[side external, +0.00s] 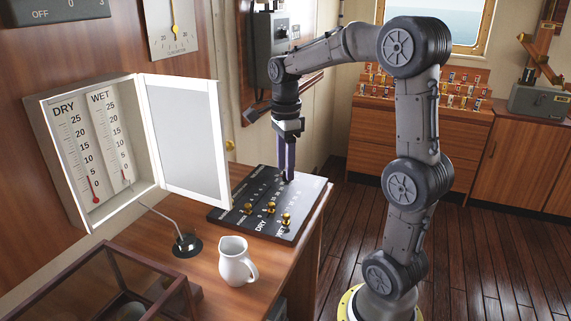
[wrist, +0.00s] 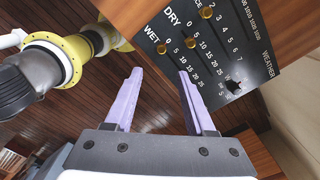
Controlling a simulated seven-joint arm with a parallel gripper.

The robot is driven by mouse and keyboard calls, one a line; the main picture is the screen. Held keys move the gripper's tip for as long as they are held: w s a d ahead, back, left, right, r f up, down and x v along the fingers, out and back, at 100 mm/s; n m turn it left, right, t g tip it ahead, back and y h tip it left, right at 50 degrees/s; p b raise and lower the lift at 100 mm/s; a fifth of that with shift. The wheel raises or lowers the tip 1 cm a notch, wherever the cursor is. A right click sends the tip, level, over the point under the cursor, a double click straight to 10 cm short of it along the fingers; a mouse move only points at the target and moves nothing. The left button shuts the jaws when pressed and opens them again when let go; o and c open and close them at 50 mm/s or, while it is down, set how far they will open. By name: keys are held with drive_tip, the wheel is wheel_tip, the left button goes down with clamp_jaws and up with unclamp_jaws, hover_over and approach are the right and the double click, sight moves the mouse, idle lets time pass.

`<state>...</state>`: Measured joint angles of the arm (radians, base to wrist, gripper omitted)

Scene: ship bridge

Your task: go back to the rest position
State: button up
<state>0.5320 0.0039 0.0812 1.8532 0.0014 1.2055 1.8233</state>
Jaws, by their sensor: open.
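My gripper (side external: 286,172) hangs down over the far right end of a black board on the wooden desk. In the wrist view my gripper (wrist: 157,75) shows two lilac fingers spread apart with nothing between them. The black board (side external: 240,217) carries white number scales, labels such as DRY and WET, and several brass pegs (side external: 270,208). The board also fills the upper right of the wrist view (wrist: 222,62). A dark star-shaped piece (wrist: 234,87) sits on the board near WEATHER, beside the right finger. Whether the fingertips touch the board cannot be told.
A white case (side external: 45,125) with DRY and WET thermometers stands open on the wall, its door (side external: 192,140) swung toward the board. A white jug (side external: 237,262) and a rod on a dark base (side external: 187,246) stand on the desk. A glass-topped box (side external: 110,285) is front left.

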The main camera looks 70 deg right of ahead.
idle(0.3)
drive_tip(key=s+a+r+n+t, duration=0.2)
drive_tip(key=s+a+r+n, duration=0.15)
drive_tip(key=a, duration=0.25)
drive_tip(key=s+a+r+n+t, duration=0.1)
drive_tip(key=s+a+r+n, duration=0.1)
drive_tip(key=a+n, duration=0.35)
drive_tip(key=s+a+f+n+t, duration=0.2)
drive_tip(key=s+a+f+n, duration=0.3)
drive_tip(key=n, duration=1.3)
drive_tip(key=shift+s+t, duration=0.3)
drive_tip(key=shift+s, duration=0.3)
idle(0.7)
